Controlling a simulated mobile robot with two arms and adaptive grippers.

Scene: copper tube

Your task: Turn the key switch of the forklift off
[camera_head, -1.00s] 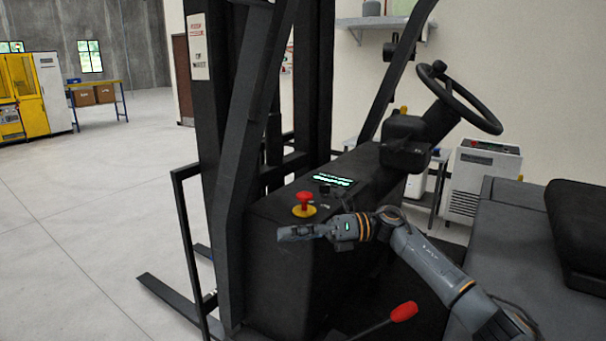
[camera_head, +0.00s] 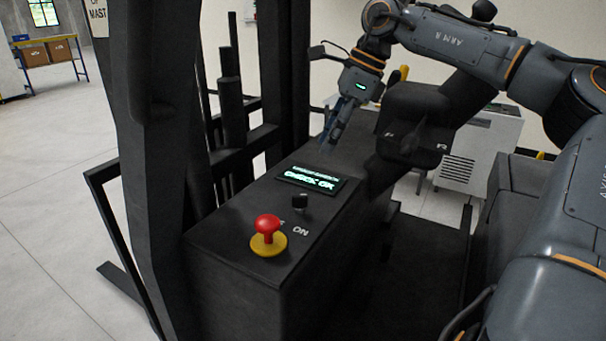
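The forklift's black console (camera_head: 230,234) stands in the middle of the head view. The key switch (camera_head: 300,202) is a small dark knob on its top, behind the red emergency button (camera_head: 267,226) with its yellow base. White lettering reading "ON" shows just right of the knob; other lettering is partly hidden. A lit display (camera_head: 311,180) behind it reads "CHECK OK". My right gripper (camera_head: 327,143) hangs above the far end of the console, pointing down, apart from the knob. Its fingers look close together, but their opening is unclear. My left gripper is not in view.
Black mast bars and frame (camera_head: 165,150) rise along the console's left side. The steering column housing (camera_head: 412,125) is right behind the console, close to my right arm. The seat (camera_head: 500,215) is at right. Space directly above the key switch is clear.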

